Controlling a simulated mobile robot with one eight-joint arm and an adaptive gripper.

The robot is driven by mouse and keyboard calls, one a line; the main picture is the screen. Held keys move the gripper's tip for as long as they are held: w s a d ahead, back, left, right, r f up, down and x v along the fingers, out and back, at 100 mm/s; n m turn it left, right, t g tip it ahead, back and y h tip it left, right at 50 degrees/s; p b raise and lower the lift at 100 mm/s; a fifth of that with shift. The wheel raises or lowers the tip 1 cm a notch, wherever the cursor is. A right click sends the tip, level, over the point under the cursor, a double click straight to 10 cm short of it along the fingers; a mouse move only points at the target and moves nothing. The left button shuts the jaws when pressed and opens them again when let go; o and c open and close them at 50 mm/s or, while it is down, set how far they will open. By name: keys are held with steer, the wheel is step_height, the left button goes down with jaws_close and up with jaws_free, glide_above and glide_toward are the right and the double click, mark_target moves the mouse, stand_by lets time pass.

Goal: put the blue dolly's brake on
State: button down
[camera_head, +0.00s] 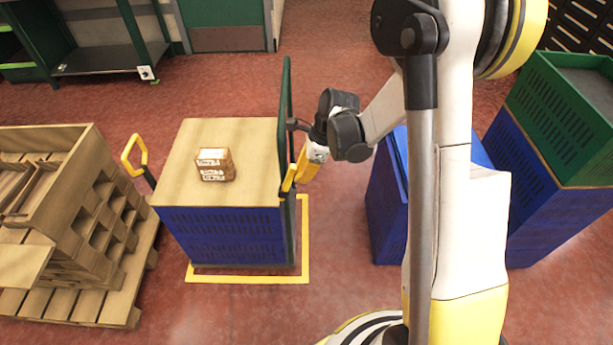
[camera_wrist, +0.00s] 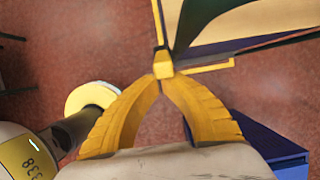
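The blue dolly (camera_head: 225,222) has blue slatted sides, a wooden top and a tall green bar frame (camera_head: 286,120) on its right side. A yellow looped lever (camera_head: 135,152) with a black base stands out at its left corner. A yellow lever (camera_head: 289,178) sits by the right side, and its squared end shows in the wrist view (camera_wrist: 162,62). My gripper (camera_head: 301,181) is at this right lever. In the wrist view, my gripper's yellow fingers (camera_wrist: 161,80) meet at their tips, right against the lever's end. I cannot tell whether the lever is held between them.
A brown parcel (camera_head: 214,164) lies on the dolly's top. A yellow floor outline (camera_head: 250,280) surrounds the dolly. A wooden pallet stack (camera_head: 75,210) stands close on the left. Blue crates (camera_head: 388,205) and a green crate (camera_head: 565,120) stand at right. Red floor is clear behind the dolly.

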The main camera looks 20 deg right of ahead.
mark_target(291, 168)
steer(key=shift+w+a+r, duration=0.2)
steer(key=shift+a, duration=0.3)
steer(key=shift+w+a+r, duration=0.15)
steer(key=shift+a+r, duration=0.05)
steer(key=shift+a, duration=0.35)
steer(key=shift+w+a+r, duration=0.2)
steer(key=shift+a, duration=0.3)
steer(key=shift+d, duration=0.3)
steer(key=d+p+v, duration=0.1)
steer(key=p+v, duration=0.3)
steer(key=v, duration=0.7)
steer(key=shift+s, duration=0.3)
